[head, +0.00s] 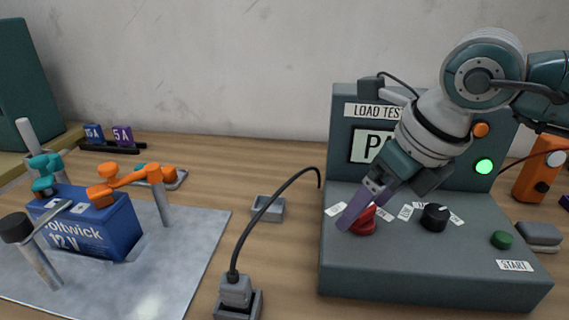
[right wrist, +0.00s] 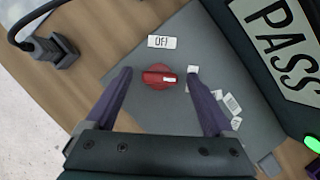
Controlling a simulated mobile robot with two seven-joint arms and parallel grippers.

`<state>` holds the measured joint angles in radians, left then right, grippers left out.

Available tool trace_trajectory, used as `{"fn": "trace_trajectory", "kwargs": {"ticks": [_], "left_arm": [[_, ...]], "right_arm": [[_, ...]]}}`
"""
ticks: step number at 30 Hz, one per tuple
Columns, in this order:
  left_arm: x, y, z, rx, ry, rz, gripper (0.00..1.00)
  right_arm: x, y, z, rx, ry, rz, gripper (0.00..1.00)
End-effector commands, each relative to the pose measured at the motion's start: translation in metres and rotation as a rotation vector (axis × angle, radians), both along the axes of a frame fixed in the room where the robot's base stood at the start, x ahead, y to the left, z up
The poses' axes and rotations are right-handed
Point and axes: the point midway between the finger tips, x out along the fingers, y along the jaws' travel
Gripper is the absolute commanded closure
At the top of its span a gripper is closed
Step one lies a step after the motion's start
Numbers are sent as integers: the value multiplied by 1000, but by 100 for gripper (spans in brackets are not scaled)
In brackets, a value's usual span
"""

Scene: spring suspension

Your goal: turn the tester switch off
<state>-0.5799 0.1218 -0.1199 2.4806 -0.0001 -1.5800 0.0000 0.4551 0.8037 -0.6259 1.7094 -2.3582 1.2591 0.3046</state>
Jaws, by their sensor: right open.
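The tester (head: 430,270) is a grey-green console. Its switch is a red knob (head: 364,219) at the left of the sloping top, seen also in the right wrist view (right wrist: 157,77). The knob's white mark points right in that view, away from the OFF label (right wrist: 161,42) above it. My right gripper (right wrist: 159,72) is open, with one purple finger on each side of the knob and a gap visible to each. In the head view, my right gripper (head: 358,205) partly covers the knob. My left gripper is not in view.
The screen (right wrist: 280,35) reads PASS, and a green lamp (head: 484,167) is lit. A black knob (head: 435,217) and green START button (head: 502,240) are to the right. A cabled plug (head: 236,291) stands at the left. A blue battery (head: 95,225) sits on a metal plate (head: 185,245).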

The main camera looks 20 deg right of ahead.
Motion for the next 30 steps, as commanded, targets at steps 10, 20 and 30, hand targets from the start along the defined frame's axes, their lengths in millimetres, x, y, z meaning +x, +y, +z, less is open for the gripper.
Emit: {"fn": "trace_trajectory", "kwargs": {"ticks": [10, 20, 30], "left_arm": [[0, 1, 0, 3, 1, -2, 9], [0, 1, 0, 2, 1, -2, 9], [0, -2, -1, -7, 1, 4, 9]], "right_arm": [[0, 0, 1, 0, 0, 0, 36], [0, 0, 1, 1, 0, -1, 73], [0, 0, 1, 1, 0, 3, 98]]}}
